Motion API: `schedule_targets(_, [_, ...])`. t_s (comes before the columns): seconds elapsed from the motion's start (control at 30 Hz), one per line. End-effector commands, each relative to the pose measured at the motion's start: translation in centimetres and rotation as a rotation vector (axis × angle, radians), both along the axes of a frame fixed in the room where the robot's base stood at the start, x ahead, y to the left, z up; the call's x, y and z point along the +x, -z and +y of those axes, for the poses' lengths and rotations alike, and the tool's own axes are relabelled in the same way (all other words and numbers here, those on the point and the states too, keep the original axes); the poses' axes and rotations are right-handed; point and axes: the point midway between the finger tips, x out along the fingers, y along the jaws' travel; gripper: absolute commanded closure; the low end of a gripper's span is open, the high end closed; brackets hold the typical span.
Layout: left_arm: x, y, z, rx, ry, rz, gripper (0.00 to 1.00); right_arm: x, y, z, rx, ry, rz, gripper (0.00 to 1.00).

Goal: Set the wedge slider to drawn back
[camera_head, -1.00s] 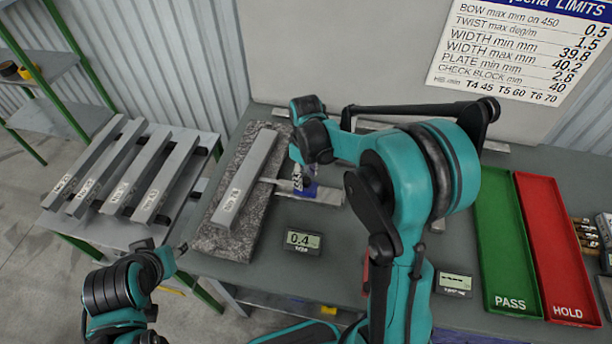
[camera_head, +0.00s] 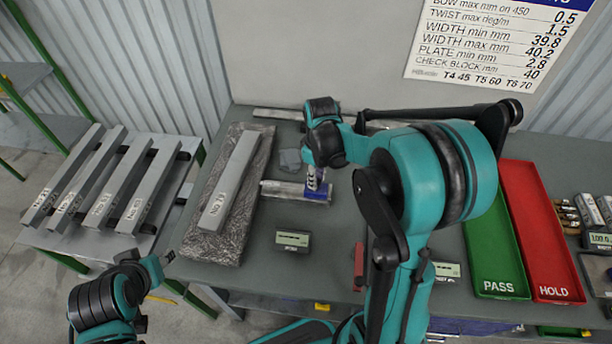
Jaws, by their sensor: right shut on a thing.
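The wedge slider (camera_head: 283,189) is a pale metal bar with a blue block at its right end. It lies on the table to the right of the dark granite plate (camera_head: 210,247). Its left tip is close to the plate's right edge and apart from the grey bar (camera_head: 230,180) lying on it. My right gripper (camera_head: 316,178) is shut on the slider's blue end; my wrist hides most of the fingers. A small display (camera_head: 292,241) stands in front; its reading is illegible. My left gripper (camera_head: 163,279) is open and empty at the lower left, away from the slider.
Several grey bars (camera_head: 100,180) lie on a rack at the left. A green PASS tray (camera_head: 497,250) and a red HOLD tray (camera_head: 545,230) stand at the right. A grey block (camera_head: 290,160) lies behind the slider. The table between slider and display is clear.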

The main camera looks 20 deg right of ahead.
Motion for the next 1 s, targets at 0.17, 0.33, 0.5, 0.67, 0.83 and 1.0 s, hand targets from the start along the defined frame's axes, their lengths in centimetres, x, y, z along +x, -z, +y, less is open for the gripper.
schedule_targets(0.17, [0.0,0.0,0.0,0.000,0.000,0.000,0.60,-0.2,0.0,-0.3,-0.007,0.002,0.005,1.00])
schedule_targets(0.33, [0.0,0.0,0.0,0.000,0.000,0.000,0.60,-0.2,0.0,-0.3,-0.007,0.002,0.005,0.54])
schedule_targets(0.5, [0.0,0.0,0.0,0.000,0.000,0.000,0.60,-0.1,0.0,-0.2,-0.006,0.002,0.003,0.54])
schedule_targets(0.67, [0.0,0.0,0.0,0.000,0.000,0.000,0.60,-0.1,-0.4,-0.2,-0.005,0.001,0.004,0.54])
schedule_targets(0.83, [0.0,0.0,0.0,0.000,0.000,0.000,0.60,-0.2,-2.9,-0.2,-0.004,0.002,0.003,0.54])
schedule_targets(1.0, [0.0,0.0,0.0,0.000,0.000,0.000,0.60,-0.2,-6.7,-0.2,-0.005,0.002,0.004,0.54])
